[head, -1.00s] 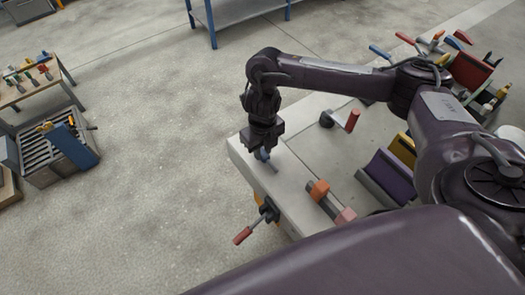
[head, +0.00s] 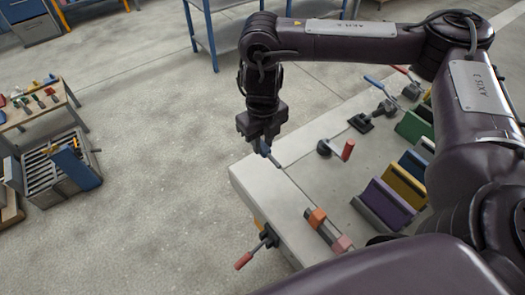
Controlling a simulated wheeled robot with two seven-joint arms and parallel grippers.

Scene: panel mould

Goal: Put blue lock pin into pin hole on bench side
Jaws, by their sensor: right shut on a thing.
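My right gripper (head: 263,142) points down over the far left end of the pale bench (head: 262,183). It is shut on the blue lock pin (head: 265,149). The pin hole cannot be made out. My left gripper is not in view.
On the bench are an orange and pink clamp bar (head: 317,219), a red-handled clamp (head: 347,150), and purple (head: 385,205), yellow and green blocks. A red-handled lever (head: 243,260) sticks out from the near left side.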

